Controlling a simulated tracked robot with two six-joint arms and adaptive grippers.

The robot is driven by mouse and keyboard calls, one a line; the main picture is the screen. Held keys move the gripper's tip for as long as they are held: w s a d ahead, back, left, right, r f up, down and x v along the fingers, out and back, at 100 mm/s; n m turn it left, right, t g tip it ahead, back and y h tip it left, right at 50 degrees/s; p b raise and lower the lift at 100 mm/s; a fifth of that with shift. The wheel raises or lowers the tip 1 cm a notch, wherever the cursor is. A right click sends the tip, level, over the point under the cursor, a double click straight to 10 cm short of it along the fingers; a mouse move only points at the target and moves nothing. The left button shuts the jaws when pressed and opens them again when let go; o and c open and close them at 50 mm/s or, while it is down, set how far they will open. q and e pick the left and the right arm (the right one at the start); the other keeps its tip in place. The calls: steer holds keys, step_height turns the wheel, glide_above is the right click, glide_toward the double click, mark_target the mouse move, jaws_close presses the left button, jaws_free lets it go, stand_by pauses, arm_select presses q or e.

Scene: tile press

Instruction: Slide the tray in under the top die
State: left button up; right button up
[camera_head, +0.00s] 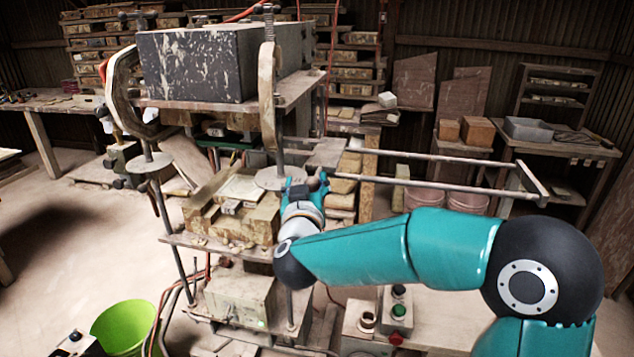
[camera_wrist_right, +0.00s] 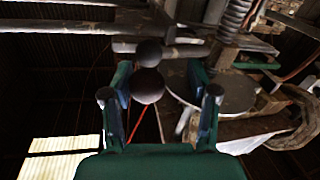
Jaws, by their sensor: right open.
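The tile press stands left of centre in the head view. A pale, flat tray-like piece (camera_head: 240,187) with a small metal part at its front rests on the stone-coloured block (camera_head: 250,224) of the press. Above and behind it, a dark plate with a green edge (camera_head: 225,142) hangs under the upper platform; it looks like the top die. My right gripper (camera_head: 306,182) is open, just right of the round metal flange (camera_head: 270,178) and apart from the tray. In the wrist view, two dark round knobs (camera_wrist_right: 148,85) show between its fingers; contact cannot be told. My left gripper is out of view.
A heavy black box (camera_head: 198,66) sits on the upper platform. Vertical rods flank the tray, and long metal rails (camera_head: 430,158) run to the right. A control box with buttons (camera_head: 398,310) and a green bucket (camera_head: 124,327) stand low in front.

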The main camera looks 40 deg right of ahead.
steer(key=shift+s+d, duration=0.15)
steer(key=shift+s, duration=0.2)
steer(key=shift+s+a, duration=0.1)
steer(key=shift+a, duration=0.1)
steer(key=v, duration=1.1)
steer(key=shift+s+a, duration=0.1)
steer(key=shift+s, duration=0.05)
